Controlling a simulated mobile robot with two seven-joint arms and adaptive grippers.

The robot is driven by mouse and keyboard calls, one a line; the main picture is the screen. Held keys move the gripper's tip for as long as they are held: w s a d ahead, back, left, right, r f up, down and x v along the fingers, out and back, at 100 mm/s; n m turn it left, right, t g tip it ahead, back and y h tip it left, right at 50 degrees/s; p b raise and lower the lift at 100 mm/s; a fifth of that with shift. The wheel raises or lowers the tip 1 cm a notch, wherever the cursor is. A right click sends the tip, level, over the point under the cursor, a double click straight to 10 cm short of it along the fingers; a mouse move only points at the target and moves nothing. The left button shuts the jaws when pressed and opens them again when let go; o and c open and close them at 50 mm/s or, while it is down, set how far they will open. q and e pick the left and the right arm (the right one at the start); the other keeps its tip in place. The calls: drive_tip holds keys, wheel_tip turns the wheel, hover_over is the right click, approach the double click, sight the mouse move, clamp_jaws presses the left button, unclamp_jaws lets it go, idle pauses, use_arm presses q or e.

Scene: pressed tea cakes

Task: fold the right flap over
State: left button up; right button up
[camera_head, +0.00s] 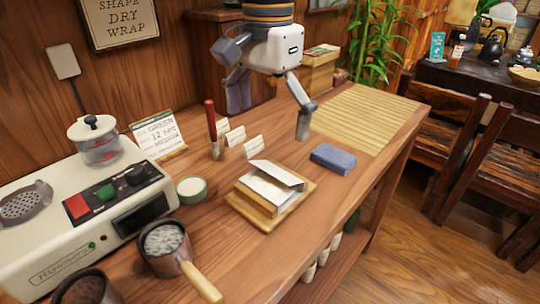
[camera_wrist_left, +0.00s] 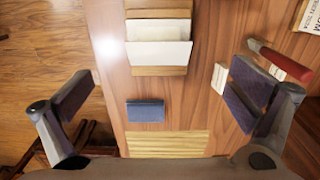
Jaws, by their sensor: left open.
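A wooden block-like mould or box with white wrapping paper (camera_head: 272,187) sits on a wooden board (camera_head: 262,227) at the front of the table. One white flap (camera_head: 279,173) stands up at a slant over its far side. In the left wrist view white paper panels (camera_wrist_left: 158,54) show near the top middle. My left gripper (camera_head: 270,112) hangs above the table behind the box and apart from it. My right gripper is not in view.
A blue block (camera_head: 333,158) lies right of the box, near a slatted bamboo mat (camera_head: 366,117). A handled pot (camera_head: 167,246) is front left.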

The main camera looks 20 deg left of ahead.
sight(268, 172)
use_arm(q)
wheel_tip(268, 172, down, 10)
drive_tip(key=shift+s+r, duration=0.1)
drive_tip(key=shift+r, duration=0.1)
drive_tip(key=shift+c, duration=0.6)
drive_tip(key=c, duration=1)
